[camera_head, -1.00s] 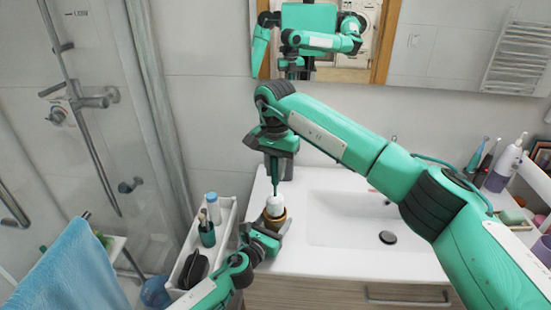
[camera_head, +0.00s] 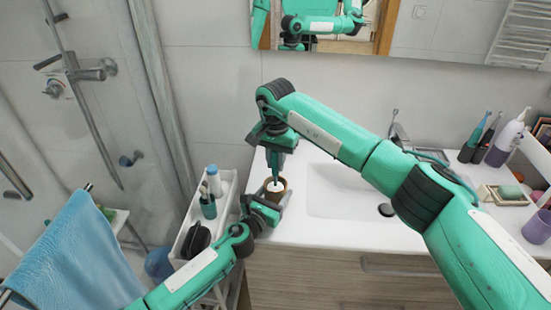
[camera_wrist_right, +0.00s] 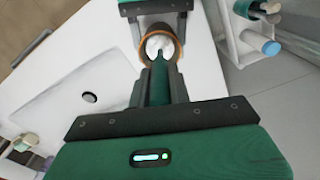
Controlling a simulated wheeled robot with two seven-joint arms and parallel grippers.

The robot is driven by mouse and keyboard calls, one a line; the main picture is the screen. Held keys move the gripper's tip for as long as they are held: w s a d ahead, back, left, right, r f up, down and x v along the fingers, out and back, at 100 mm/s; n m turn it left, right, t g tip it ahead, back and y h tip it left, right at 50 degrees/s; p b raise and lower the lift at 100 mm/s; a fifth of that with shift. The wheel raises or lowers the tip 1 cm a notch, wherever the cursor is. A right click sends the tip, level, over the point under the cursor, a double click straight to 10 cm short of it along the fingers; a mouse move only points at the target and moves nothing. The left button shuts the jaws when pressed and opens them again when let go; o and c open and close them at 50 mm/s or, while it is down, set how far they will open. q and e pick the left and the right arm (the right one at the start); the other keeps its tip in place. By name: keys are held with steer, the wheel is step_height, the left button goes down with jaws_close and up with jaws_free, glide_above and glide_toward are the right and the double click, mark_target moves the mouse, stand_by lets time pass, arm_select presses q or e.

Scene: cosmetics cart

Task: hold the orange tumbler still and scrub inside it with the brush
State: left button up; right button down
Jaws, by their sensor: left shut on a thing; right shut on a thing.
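The orange-brown tumbler (camera_head: 284,192) stands at the left end of the white counter. My left gripper (camera_head: 273,200) is shut on it, low around its side. My right gripper (camera_head: 275,148) is above, shut on the brush's dark green handle, which points down. The white brush head (camera_head: 275,186) is inside the tumbler's mouth; its lower end is hidden by the wall. In the right wrist view the tumbler's rim (camera_wrist_right: 181,43) circles the brush head (camera_wrist_right: 158,43), and the brush handle (camera_wrist_right: 160,85) runs back to my right gripper.
A white cart (camera_head: 186,240) with bottles and a dark green cup (camera_head: 208,206) stands close left of the counter. The sink (camera_head: 335,190) lies right of the tumbler. A blue towel (camera_head: 80,250) hangs at left. Toiletries and a purple cup (camera_head: 537,227) stand far right.

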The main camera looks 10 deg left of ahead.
steer(key=shift+f, duration=0.85)
stand_by(0.7)
